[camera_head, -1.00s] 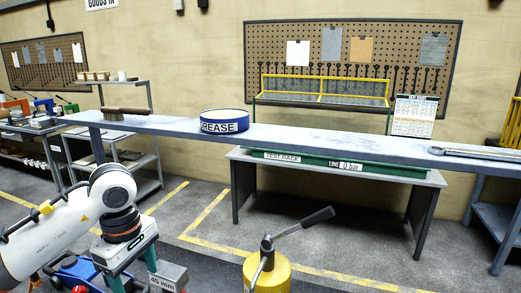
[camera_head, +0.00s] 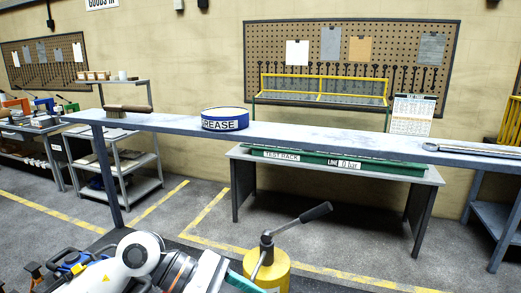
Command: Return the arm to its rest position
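My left arm (camera_head: 125,268) comes in low at the bottom edge, left of centre, with its white link and grey wrist showing. The white and teal body of my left gripper (camera_head: 208,273) is cut off by the bottom edge. Its fingertips are out of sight, so I cannot tell whether it is open, shut or holding anything. It is just left of a yellow cylinder (camera_head: 262,272) with a dark-gripped lever (camera_head: 295,222). A blue device (camera_head: 75,262), partly cut off, lies behind and left of the arm. My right gripper is not in view.
A long grey shelf (camera_head: 290,135) crosses the view, bearing a brush (camera_head: 127,107), a blue grease tin (camera_head: 225,119) and a metal tool (camera_head: 470,149). Behind it stands the test rack bench (camera_head: 330,172). Open floor (camera_head: 160,215) lies between bench and arm.

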